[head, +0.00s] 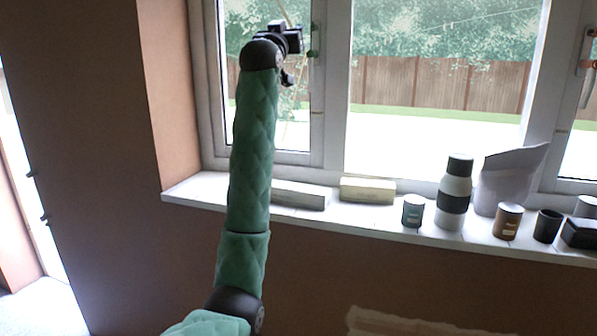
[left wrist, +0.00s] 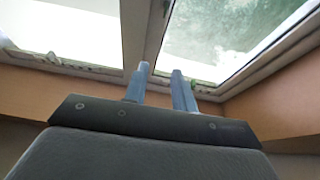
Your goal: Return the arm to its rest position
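My left arm (head: 252,150), in a green quilted cover, rises from the bottom of the head view and is stretched upward in front of the window. My left gripper (head: 290,42) is at its upper end, before the left window frame. In the left wrist view, the two blue-grey fingers of this gripper (left wrist: 160,76) stand apart with nothing between them. They point toward the window frame; I cannot tell whether they touch it. My right arm and gripper are not in view.
The white window sill (head: 395,216) holds a pale box (head: 367,190), a banded bottle (head: 454,192), a grey bag (head: 510,178) and several small cans and cups. A window handle (head: 586,68) is at the right. The brown wall (head: 90,130) at the left is bare.

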